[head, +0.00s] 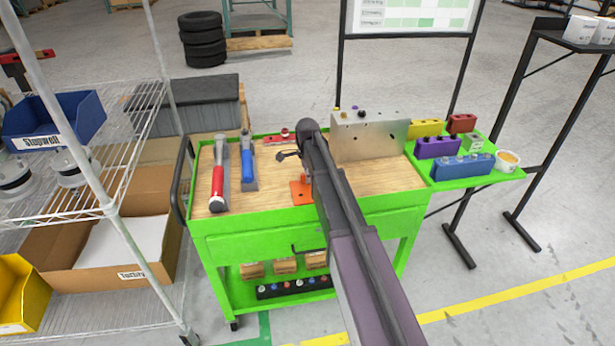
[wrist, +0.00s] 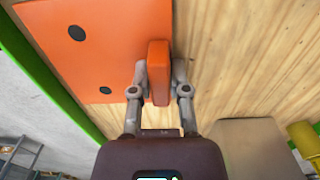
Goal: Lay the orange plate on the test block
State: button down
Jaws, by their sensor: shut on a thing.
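The orange plate (head: 299,193) is at the front middle of the wooden cart top, partly hidden by my arm. In the wrist view the plate (wrist: 105,45) shows two dark holes and an upright orange tab (wrist: 159,72). My gripper (wrist: 159,78) is shut on that tab, one finger on each side. I cannot tell whether the plate touches the wood. A grey metal block with holes (head: 372,137), which looks like the test block, stands at the back right of the top. I cannot tell its upper face clearly.
A red-handled hammer (head: 218,178) and a blue-handled tool (head: 248,165) lie left on the green cart (head: 270,236). Small colored blocks (head: 437,147) and a cup (head: 507,160) stand on the right side shelf. A wire rack (head: 110,180) stands left. Wood right of my arm is bare.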

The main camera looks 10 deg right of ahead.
jog(key=shift+r, duration=0.15)
jog(key=shift+r+p, duration=2.85)
jog(key=shift+p, duration=0.15)
jog(key=shift+s, duration=0.1)
